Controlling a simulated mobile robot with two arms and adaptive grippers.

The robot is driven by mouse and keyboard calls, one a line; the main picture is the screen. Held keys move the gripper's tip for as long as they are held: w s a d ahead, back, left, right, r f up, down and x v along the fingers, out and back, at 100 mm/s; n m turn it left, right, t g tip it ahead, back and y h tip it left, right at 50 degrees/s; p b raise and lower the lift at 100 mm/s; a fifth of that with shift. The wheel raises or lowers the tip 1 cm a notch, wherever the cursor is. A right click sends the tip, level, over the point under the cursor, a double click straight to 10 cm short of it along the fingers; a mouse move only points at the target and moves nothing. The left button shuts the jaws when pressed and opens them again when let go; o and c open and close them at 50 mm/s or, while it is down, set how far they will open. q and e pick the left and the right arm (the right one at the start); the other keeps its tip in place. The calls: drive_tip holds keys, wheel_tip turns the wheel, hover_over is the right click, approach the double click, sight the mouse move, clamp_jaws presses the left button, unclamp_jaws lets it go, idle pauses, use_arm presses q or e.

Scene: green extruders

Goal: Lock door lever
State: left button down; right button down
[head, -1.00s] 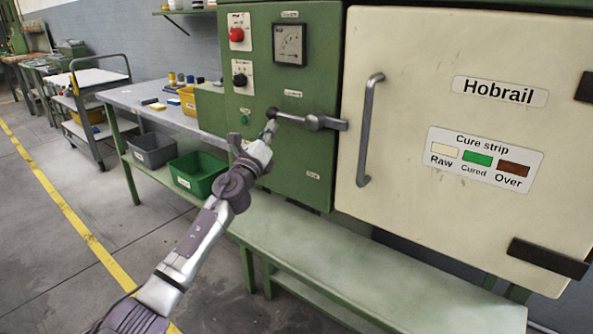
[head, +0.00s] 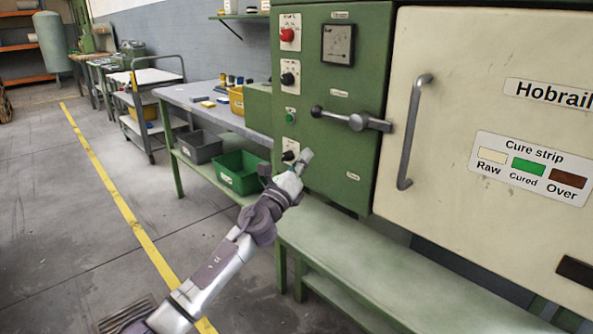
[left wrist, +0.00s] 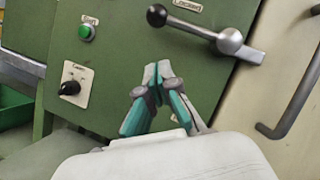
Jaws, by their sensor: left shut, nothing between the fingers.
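The door lever (head: 335,117) is a grey metal handle with a dark ball at its left end. It lies almost level on the green panel, and its right end reaches the edge of the cream oven door (head: 450,110). The lever (left wrist: 195,28) also shows at the top of the left wrist view. My left gripper (head: 304,158) is shut and empty, below the lever's ball end and apart from it. In the left wrist view its fingertips (left wrist: 158,70) are together in front of the green panel. My right gripper is not in view.
The door has a vertical grey handle (head: 411,135). A black knob (left wrist: 70,88) and a green button (left wrist: 86,33) sit left of the fingers. A green bench (head: 350,250) stands below the panel. A green bin (head: 240,178) is at the left.

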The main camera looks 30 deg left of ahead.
use_arm(q)
drive_tip(key=v, duration=0.4)
idle(0.4)
